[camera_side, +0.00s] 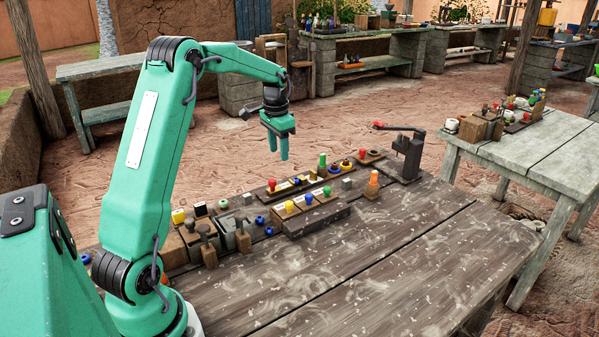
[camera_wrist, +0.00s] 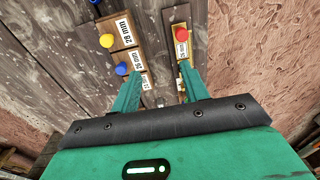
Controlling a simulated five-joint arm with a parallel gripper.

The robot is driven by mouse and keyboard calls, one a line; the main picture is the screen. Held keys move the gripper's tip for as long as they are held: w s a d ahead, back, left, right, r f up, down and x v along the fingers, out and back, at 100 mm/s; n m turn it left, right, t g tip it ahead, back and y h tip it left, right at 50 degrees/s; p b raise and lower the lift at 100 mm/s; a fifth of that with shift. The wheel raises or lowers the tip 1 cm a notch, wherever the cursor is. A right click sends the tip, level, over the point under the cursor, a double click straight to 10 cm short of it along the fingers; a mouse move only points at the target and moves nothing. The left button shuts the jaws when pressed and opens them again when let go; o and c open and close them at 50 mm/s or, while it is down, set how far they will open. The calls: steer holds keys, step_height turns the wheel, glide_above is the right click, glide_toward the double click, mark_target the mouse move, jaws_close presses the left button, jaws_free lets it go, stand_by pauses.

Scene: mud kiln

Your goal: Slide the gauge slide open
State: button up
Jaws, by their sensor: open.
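A narrow brass-coloured strip with a red knob (camera_wrist: 180,34) and a label marked in mm lies in the wrist view beyond my right finger. The red knob (camera_side: 272,184) also shows in the side view, at the near end of the back row. I cannot tell for certain that this is the gauge slide, or its position. Labelled blocks with a yellow knob (camera_wrist: 107,41) and a blue knob (camera_wrist: 122,68) stand to its left. My gripper (camera_side: 278,157) is open and empty, fingers down, above the bench and apart from the pieces. Its fingers also show in the wrist view (camera_wrist: 158,83).
A green knob (camera_side: 327,190) stands beside the blue one. An orange-topped block (camera_side: 372,186) and a dark lever fixture (camera_side: 405,155) stand at the right. Grey posts and small blocks (camera_side: 208,245) crowd the left. The bench's front part (camera_side: 370,270) is bare.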

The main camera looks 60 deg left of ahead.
glide_above(272, 180)
steer(key=shift+g, duration=0.3)
step_height(272, 180, down, 5)
steer(key=shift+r, duration=0.2)
steer(key=shift+f, duration=0.1)
steer(key=shift+f, duration=3.8)
